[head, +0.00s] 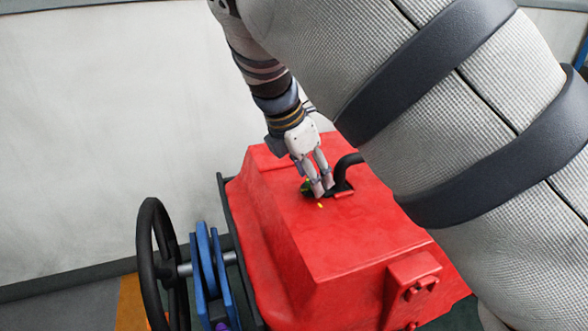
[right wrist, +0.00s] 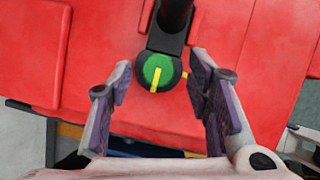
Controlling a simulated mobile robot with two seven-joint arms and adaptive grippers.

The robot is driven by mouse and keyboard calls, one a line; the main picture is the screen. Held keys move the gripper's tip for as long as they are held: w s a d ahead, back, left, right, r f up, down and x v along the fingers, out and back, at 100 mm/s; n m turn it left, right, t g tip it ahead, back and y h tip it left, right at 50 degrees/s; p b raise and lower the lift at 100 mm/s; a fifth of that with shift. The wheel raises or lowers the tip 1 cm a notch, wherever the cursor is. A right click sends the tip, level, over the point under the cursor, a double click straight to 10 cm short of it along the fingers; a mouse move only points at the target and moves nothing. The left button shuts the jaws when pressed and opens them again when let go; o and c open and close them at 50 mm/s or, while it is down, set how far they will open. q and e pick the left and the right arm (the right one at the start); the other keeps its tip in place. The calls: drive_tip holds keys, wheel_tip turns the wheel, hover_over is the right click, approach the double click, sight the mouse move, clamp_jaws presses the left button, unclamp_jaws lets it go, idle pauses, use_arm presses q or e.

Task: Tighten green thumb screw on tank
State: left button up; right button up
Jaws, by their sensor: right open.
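The red tank (head: 345,238) fills the middle of the head view, and its red surface (right wrist: 100,60) spans the right wrist view. The green thumb screw (right wrist: 159,70) is round with a yellow mark across it, at the end of a black fitting. In the head view it is mostly hidden by my right gripper (head: 322,190). In the right wrist view my right gripper (right wrist: 163,90) is open, with its purple-padded fingers apart on either side of the screw and no visible contact. My left gripper is not in view.
A black handwheel (head: 148,265) and blue brackets (head: 207,265) stand left of the tank. A black hose (head: 349,163) rises beside the screw. My large grey arm covers the right side of the head view. A pale wall (head: 90,130) stands behind.

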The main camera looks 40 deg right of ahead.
drive_tip(key=shift+w+d+f, duration=0.1)
clamp_jaws()
idle(0.3)
